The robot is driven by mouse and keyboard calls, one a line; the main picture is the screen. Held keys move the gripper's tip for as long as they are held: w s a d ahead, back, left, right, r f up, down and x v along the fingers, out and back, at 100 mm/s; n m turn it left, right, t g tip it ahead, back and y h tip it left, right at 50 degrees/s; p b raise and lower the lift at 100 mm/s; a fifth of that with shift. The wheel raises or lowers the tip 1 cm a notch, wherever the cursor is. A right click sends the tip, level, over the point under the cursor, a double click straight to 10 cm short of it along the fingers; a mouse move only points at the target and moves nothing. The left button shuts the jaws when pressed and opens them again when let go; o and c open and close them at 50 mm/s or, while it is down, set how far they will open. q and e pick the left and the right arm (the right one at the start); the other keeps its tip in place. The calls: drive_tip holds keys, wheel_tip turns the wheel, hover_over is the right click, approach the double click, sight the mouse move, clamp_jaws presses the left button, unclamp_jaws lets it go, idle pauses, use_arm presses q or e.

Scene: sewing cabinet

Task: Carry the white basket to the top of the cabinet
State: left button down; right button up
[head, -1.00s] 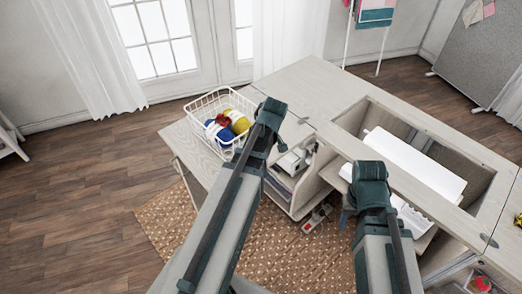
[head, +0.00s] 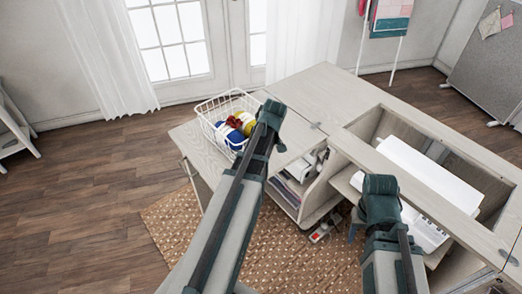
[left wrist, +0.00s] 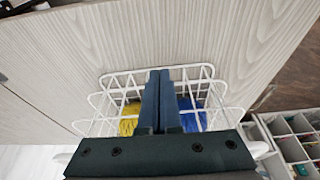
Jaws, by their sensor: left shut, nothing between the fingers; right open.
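The white wire basket (head: 203,122) stands upright on the pale wood leaf (head: 192,140) at the left end of the cabinet (head: 330,88). It holds blue, yellow and red yarn balls. My left gripper (head: 272,112) is at the basket's right side in the head view. In the left wrist view its fingers (left wrist: 160,92) are shut together, empty, in front of the basket's wire rim (left wrist: 198,70). Whether they touch the wire I cannot tell. My right gripper (head: 380,188) is open and empty, in front of the cabinet, away from the basket.
The cabinet top has a large open well with a white machine (head: 430,172) in it. The pale top behind the well is clear. Open shelves (head: 290,190) lie below the left part. A woven rug (head: 170,220) covers the floor in front.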

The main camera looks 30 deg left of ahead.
use_arm(q)
drive_tip(key=w+a, duration=0.2)
drive_tip(key=a, duration=0.3)
drive_tip(key=w+a, duration=0.2)
drive_tip(key=a, duration=0.3)
drive_tip(key=w+a, duration=0.2)
drive_tip(key=a, duration=0.2)
drive_tip(key=shift+w+a, duration=0.15)
drive_tip(key=shift+a, duration=0.25)
drive_tip(key=shift+w+a, duration=0.1)
drive_tip(key=shift+a, duration=0.4)
